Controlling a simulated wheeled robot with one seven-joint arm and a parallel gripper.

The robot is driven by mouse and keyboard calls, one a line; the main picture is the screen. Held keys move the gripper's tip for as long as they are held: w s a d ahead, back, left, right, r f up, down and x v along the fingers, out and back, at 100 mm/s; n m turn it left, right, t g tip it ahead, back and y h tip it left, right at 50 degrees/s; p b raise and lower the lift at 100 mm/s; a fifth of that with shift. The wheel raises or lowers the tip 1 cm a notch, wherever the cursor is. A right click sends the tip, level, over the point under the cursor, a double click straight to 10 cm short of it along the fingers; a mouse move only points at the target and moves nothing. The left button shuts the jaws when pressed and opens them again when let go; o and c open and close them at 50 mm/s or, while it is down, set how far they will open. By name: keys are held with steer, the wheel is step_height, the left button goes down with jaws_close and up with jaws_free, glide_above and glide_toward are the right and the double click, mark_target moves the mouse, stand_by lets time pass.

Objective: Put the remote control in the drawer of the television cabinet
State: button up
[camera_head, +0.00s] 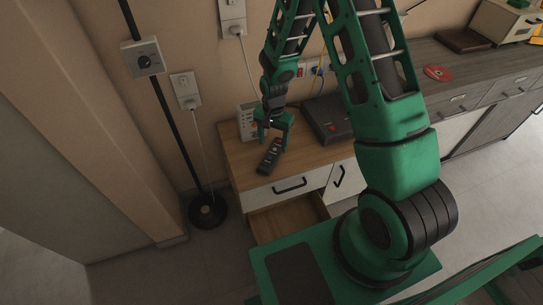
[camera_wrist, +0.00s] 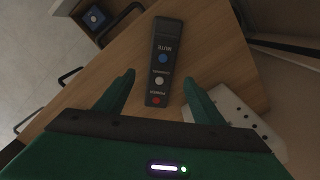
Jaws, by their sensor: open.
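The remote control (camera_head: 269,157) is a dark slim bar lying on the wooden top of the television cabinet (camera_head: 237,160), near its left end. In the wrist view the remote (camera_wrist: 164,45) shows a blue, a white and a red button, and its near end lies between my two fingers. My gripper (camera_head: 273,130) is open over the cabinet top; its fingers also show in the wrist view (camera_wrist: 158,80), one on each side of the remote, without visible contact.
A dark box (camera_head: 327,118) sits right of the remote on the cabinet. A floor lamp base (camera_head: 208,211) stands left of the cabinet. A red disc (camera_head: 438,72) lies farther right.

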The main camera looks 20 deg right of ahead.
mark_target(272, 154)
steer(key=shift+w+a+f, duration=0.1)
steer(key=shift+f, duration=2.8)
steer(key=c, duration=1.3)
steer(key=shift+r, duration=0.1)
